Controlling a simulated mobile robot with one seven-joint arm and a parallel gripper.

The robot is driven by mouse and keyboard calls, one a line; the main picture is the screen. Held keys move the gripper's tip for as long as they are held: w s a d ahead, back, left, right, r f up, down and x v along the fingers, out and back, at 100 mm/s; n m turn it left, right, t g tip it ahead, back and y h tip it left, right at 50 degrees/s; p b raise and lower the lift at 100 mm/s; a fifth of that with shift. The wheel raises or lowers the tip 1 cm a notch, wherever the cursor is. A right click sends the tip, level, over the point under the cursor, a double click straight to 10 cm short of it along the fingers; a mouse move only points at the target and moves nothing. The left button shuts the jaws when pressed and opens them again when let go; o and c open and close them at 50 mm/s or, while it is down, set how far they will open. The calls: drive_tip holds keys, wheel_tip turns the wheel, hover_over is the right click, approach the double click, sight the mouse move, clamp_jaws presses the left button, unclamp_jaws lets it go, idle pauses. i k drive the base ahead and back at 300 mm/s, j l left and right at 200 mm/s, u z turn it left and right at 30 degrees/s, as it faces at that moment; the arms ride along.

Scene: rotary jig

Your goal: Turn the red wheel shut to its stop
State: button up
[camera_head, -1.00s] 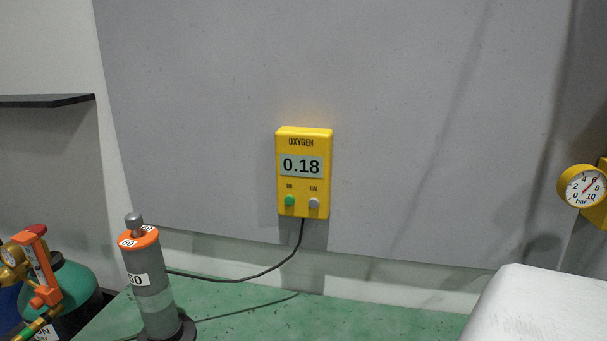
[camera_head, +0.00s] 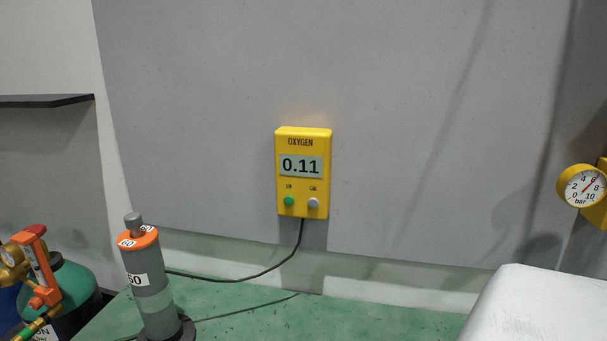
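I cannot make out a red wheel for certain. At the left edge a green gas cylinder (camera_head: 75,286) carries a brass regulator with a red-orange part (camera_head: 32,232) on top; I cannot tell whether this is the wheel. A yellow oxygen meter (camera_head: 303,210) hangs on the grey wall in the middle and reads 0.11. A yellow round bar gauge (camera_head: 582,186) is at the right edge, its needle pointing up and right. My gripper is not in view.
A grey post with an orange collar (camera_head: 150,240) stands on the green surface (camera_head: 300,320) at the lower left. A black cable (camera_head: 240,280) runs from the meter. A white rounded block (camera_head: 550,300) fills the lower right. A dark shelf (camera_head: 45,101) is at the left.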

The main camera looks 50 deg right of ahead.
sight(39, 230)
drive_tip(key=i+j+z, duration=0.15)
drive_tip(key=j, duration=0.25)
drive_tip(key=i+j+z, duration=0.2)
drive_tip(key=j, duration=0.2)
drive_tip(key=j+z, duration=0.15)
drive_tip(key=j, duration=0.3)
drive_tip(key=i+j+z, duration=0.15)
drive_tip(key=i+j, duration=0.15)
drive_tip(key=i+j+z, duration=0.15)
drive_tip(key=i+j, duration=0.15)
drive_tip(key=j, duration=0.15)
